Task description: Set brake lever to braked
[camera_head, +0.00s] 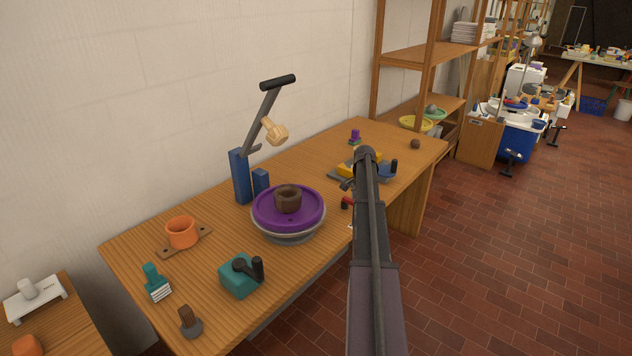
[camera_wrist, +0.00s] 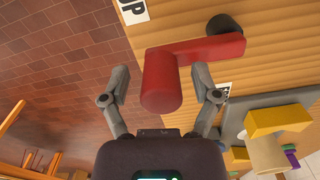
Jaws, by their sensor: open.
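The brake lever (camera_wrist: 161,80) is red, with a round upright handle and a flat arm running right to a dark pivot (camera_wrist: 224,24) in the wrist view. A small part of the red lever (camera_head: 346,203) shows in the head view at the table's front edge, beside my arm. My gripper (camera_wrist: 162,76) is open, with one finger on each side of the red handle. Gaps show between the handle and both fingers. One white label (camera_wrist: 132,10) with partly cut-off black letters lies left of the lever arm; another label (camera_wrist: 224,89) is partly hidden behind a finger.
A purple wheel (camera_head: 266,213) with a brown ring stands left of my arm. A yellow block on a grey plate (camera_wrist: 240,120) lies right of my gripper in the wrist view. A teal box with a dark crank (camera_head: 240,276) stands nearer.

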